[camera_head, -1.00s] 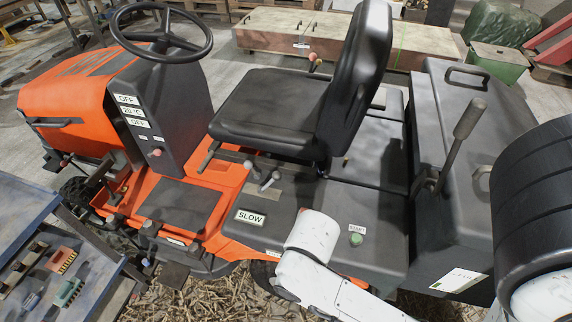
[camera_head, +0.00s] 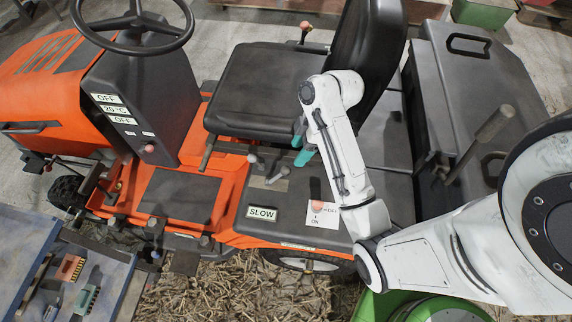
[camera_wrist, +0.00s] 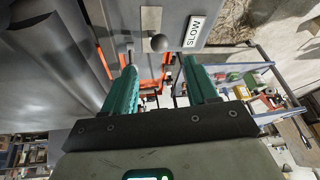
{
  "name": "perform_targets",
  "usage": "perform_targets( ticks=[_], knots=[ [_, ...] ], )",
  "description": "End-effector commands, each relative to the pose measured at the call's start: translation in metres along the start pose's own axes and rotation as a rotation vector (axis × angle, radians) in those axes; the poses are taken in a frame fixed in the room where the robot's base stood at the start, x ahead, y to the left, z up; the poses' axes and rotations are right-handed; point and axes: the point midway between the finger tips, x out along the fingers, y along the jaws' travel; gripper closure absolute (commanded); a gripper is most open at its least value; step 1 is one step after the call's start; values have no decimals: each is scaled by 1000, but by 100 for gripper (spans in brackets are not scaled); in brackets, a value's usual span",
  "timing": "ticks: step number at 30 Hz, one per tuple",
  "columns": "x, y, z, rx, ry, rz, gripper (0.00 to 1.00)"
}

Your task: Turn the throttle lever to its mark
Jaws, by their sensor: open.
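Two short grey levers (camera_head: 254,159) stand on the dark console beside the seat, behind a plate reading SLOW (camera_head: 262,214). I cannot tell for certain which is the throttle lever, and I cannot make out its mark. My gripper (camera_head: 304,145) is open and empty at the seat's side, to the right of these levers. In the wrist view, a grey ball knob (camera_wrist: 159,43) shows beyond and between my green fingertips (camera_wrist: 160,68), apart from them. The SLOW plate (camera_wrist: 195,32) is to its right.
The black seat (camera_head: 265,90) stands close behind my gripper. A red knob (camera_head: 317,206) with an ON/OFF plate is by my forearm. The steering wheel (camera_head: 133,25) is at upper left, and a tall grey lever (camera_head: 490,125) is at right.

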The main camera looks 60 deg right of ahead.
Motion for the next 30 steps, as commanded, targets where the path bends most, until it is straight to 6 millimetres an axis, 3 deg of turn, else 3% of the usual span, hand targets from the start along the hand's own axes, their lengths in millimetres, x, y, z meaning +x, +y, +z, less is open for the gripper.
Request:
perform_targets(
  ticks=[5,18,24,30],
  knots=[
    [17,1,1,-10,3,-5,42],
    [91,1,0,-8,2,-3,42],
    [104,1,0,-8,2,-1,42],
    [106,1,0,-8,2,0,42]
  ],
)
